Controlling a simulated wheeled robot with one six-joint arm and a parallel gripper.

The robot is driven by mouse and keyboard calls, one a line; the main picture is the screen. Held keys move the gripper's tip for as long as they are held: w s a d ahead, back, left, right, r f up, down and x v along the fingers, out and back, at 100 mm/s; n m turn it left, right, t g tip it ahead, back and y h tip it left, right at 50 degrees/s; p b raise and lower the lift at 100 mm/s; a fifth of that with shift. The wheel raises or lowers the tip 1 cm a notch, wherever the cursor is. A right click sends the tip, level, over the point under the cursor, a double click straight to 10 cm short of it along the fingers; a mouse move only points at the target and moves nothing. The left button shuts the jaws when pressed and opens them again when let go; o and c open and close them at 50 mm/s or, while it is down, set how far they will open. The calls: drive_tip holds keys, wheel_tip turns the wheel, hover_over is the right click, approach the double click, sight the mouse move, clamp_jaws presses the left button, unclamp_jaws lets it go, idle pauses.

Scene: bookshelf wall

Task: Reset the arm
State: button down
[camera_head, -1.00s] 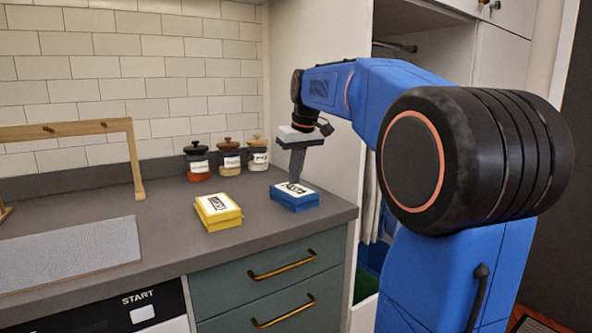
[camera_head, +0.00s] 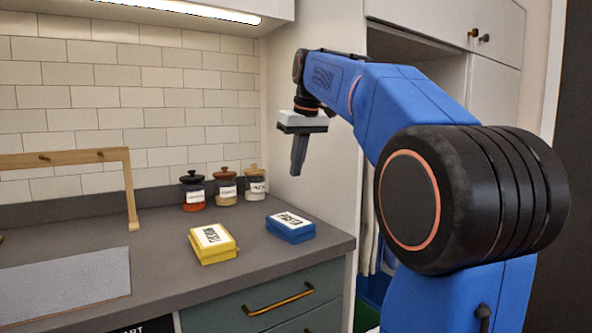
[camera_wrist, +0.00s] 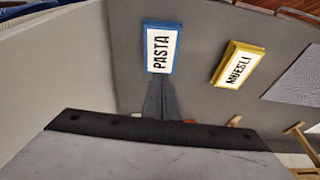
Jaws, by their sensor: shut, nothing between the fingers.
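My gripper (camera_head: 298,160) is shut and empty, pointing down in the air above the counter's right end. It is apart from the blue box (camera_head: 290,227) lying on the counter below it. In the wrist view the closed fingers (camera_wrist: 162,98) show in front of the blue box, whose white label reads PASTA (camera_wrist: 160,50). My blue arm reaches in from the right, raised and bent.
A yellow box labelled MUESLI (camera_wrist: 237,65) lies left of the blue box on the grey counter (camera_head: 170,265). Several lidded jars (camera_head: 225,187) stand against the tiled wall. A wooden frame (camera_head: 130,190) stands at the left. A cabinet panel (camera_head: 330,190) rises on the right.

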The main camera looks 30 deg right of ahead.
idle(0.4)
drive_tip(key=s+a+f, duration=0.5)
drive_tip(key=s+f, duration=0.4)
drive_tip(key=f, duration=0.2)
drive_tip(key=s+a+f+t, duration=0.1)
drive_tip(key=s+a+f, duration=0.4)
drive_tip(key=s+f, duration=0.4)
drive_tip(key=s+a+f, duration=0.5)
drive_tip(key=s+f, duration=0.4)
drive_tip(key=f, duration=0.6)
drive_tip(key=shift+s+a, duration=0.15)
drive_tip(key=shift+s, duration=0.1)
